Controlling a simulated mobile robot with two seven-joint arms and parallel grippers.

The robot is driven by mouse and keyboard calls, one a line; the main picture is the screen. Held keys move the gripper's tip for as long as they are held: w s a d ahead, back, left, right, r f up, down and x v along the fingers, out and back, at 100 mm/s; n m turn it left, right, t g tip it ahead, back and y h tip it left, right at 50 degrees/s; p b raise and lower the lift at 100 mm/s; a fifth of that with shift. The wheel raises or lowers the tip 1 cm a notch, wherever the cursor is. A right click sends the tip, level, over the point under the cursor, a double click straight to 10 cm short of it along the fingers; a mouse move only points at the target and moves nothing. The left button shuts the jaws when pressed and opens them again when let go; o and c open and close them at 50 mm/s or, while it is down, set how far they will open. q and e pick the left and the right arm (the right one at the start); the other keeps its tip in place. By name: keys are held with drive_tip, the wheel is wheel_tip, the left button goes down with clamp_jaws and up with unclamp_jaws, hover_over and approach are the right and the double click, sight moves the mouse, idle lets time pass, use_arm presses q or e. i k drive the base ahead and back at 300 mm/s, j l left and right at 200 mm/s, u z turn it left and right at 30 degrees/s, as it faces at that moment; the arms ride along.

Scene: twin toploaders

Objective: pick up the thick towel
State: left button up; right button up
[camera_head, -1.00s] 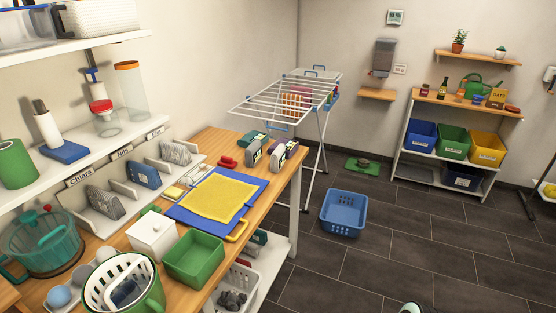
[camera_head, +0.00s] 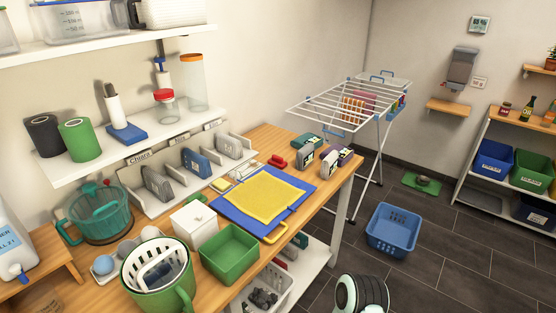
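A yellow textured cloth (camera_head: 264,200) lies flat on a blue mat with a handle (camera_head: 228,207) on the wooden table; it may be the towel, but I cannot tell how thick it is. Folded grey cloth-like items (camera_head: 157,184) and a blue one (camera_head: 197,163) stand upright in a white divided rack with name labels behind the mat. Orange and pink cloths (camera_head: 354,108) hang at the drying rack.
A green bin (camera_head: 230,254), a white box (camera_head: 194,225) and a green bucket with a white basket (camera_head: 158,276) crowd the table's near end. A blue basket (camera_head: 392,231) sits on the floor beside the drying rack (camera_head: 345,97). Dark floor right of the table is partly clear.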

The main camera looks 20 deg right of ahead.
sight(329, 164)
drive_tip(key=i+l+u, duration=0.1)
drive_tip(key=l+u, duration=0.75)
drive_tip(key=k+l+u, duration=0.1)
drive_tip(key=l+u, duration=0.3)
drive_tip(key=l, duration=1.3)
drive_tip(key=k+l+u, duration=0.1)
drive_tip(key=l, duration=0.45)
